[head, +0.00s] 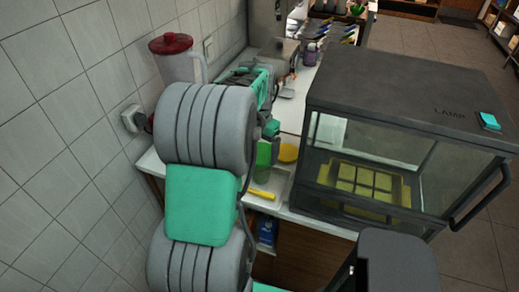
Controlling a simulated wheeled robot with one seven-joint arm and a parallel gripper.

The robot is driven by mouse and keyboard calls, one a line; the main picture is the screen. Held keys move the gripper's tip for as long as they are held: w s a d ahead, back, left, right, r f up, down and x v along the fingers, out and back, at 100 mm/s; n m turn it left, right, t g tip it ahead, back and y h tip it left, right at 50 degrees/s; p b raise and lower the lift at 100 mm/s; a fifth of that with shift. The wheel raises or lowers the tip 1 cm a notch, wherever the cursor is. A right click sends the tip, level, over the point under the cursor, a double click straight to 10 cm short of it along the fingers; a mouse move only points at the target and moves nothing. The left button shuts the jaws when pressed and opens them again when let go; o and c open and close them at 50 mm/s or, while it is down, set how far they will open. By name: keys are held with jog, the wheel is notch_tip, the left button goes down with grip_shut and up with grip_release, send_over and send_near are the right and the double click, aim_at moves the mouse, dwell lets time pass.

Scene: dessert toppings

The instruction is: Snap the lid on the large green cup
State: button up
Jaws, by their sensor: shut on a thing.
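A green cup (264,153) stands on the counter beyond my arm. My arm hides its left side and top, so I cannot tell whether a lid sits on it. My gripper (271,129) shows only as small dark parts just above the cup, partly behind my arm. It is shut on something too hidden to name. No lid can be clearly made out. A yellow-orange round piece (289,153) lies right of the cup; I cannot tell what it is.
A shallow tray (281,184) with a yellow bar (262,193) is at the counter's front. A dark glass-fronted case (402,95) fills the right side, close to the cup. A red-lidded jug (176,63) stands by the tiled wall at left. Machines and bottles crowd the back.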

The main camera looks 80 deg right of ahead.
jog(key=shift+f, duration=0.15)
dwell(0.3)
jog(key=o, duration=1)
jog(key=shift+o, duration=0.2)
jog(key=shift+r+p, duration=2.1)
jog(key=shift+r, duration=0.95)
jog(key=shift+c, duration=0.2)
grip_shut()
